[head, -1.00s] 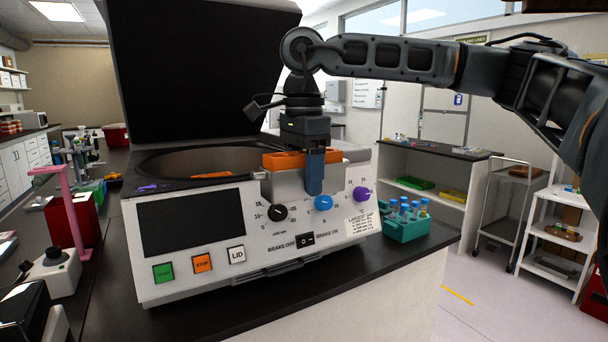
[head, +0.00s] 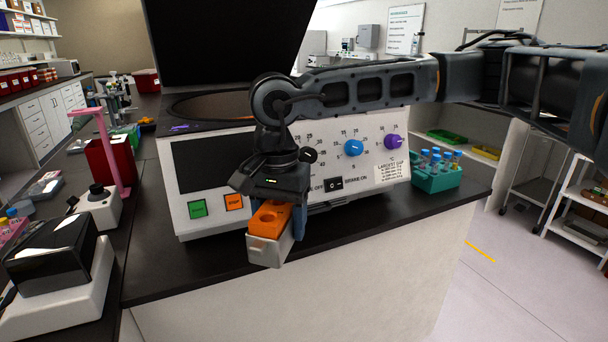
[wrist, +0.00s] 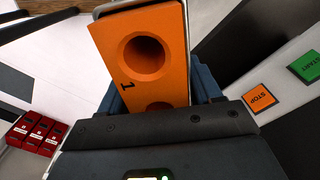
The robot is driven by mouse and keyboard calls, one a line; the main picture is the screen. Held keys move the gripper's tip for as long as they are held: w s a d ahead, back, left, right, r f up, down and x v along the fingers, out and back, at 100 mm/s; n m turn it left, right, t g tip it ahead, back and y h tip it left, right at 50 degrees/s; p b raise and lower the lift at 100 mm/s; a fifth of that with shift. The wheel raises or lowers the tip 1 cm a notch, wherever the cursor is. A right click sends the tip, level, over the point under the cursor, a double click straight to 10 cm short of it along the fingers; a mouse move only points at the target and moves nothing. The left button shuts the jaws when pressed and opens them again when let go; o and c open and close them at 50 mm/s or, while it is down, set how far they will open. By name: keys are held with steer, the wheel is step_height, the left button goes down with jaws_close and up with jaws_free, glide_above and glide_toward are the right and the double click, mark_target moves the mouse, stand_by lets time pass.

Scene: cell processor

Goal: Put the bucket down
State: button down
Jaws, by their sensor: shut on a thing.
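The bucket (head: 267,251) is a grey-white holder with an orange insert (head: 268,217) that has round holes. My gripper (head: 285,205) is shut on it and holds it in front of the centrifuge, over the front part of the black bench top. In the wrist view the orange insert (wrist: 150,50) shows a round hole and the number 1, between my gripper's blue fingers (wrist: 205,83). The centrifuge (head: 210,165) stands behind with its lid raised. I cannot tell how high the bucket is above the bench.
A teal rack of blue-capped tubes (head: 437,178) stands right of the centrifuge. A black-topped white device (head: 60,260) and a pink stand (head: 112,150) are at the left. The black bench top (head: 190,265) is clear at front left.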

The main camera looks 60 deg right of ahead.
steer(key=w+a+f+n, duration=0.3)
steer(key=a+f+n, duration=0.4)
steer(key=f, duration=0.5)
steer(key=w+a+f+n, duration=0.4)
steer(key=a+f+n, duration=0.4)
steer(key=a+f, duration=0.4)
steer(key=shift+f+n, duration=0.3)
steer(key=shift+f, duration=0.4)
